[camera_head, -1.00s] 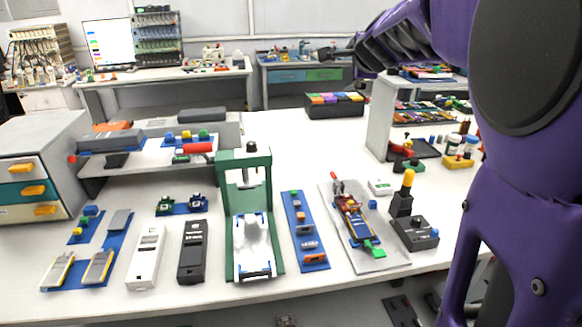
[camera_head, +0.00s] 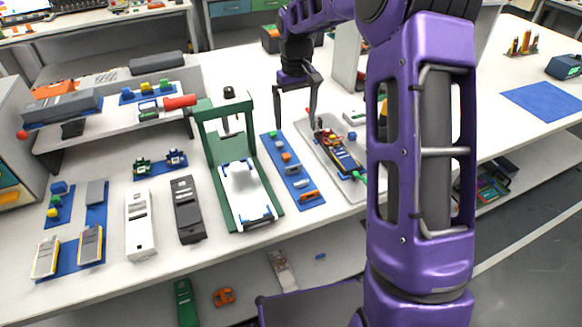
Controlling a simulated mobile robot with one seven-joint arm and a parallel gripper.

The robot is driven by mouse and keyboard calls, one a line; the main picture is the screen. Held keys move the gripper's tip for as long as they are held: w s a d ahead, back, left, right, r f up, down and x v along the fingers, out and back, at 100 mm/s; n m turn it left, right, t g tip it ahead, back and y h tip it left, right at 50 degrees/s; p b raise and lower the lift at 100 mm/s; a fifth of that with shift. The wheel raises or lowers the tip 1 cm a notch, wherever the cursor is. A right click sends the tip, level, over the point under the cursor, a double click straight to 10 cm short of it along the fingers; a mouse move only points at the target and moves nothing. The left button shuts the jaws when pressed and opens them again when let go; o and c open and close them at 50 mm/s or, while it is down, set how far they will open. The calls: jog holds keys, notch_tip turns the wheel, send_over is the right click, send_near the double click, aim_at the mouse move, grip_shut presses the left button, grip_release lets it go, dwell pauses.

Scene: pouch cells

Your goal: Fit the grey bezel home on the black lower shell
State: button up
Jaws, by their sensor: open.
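A black shell (camera_head: 187,210) lies on the bench between a white shell (camera_head: 139,224) and the green press. It looks like the black lower shell; its details are small. A flat grey piece (camera_head: 96,192) lies on a blue mat to the left, and may be the grey bezel, but I cannot tell for sure. Two grey pieces with yellow edges, one at the left (camera_head: 46,257) and one beside it (camera_head: 90,243), lie on the mat in front. My gripper (camera_head: 296,124) points down, open and empty, over the bench near the blue parts strip, well right of the black shell.
A green press (camera_head: 213,150) with a white plate stands right of the black shell. A blue strip (camera_head: 304,196) holds several small parts. A grey tray (camera_head: 312,140) with tools lies further right. A raised shelf (camera_head: 95,128) stands behind. My purple arm hides the bench's right part.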

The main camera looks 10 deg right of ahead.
aim_at(294, 170)
notch_tip(294, 170, down, 17)
jog(key=shift+a+r+b, duration=0.1)
jog(key=shift+a+b, duration=0.05)
jog(key=shift+b, duration=0.35)
jog(key=c, duration=1.4)
jog(key=shift+o, duration=0.2)
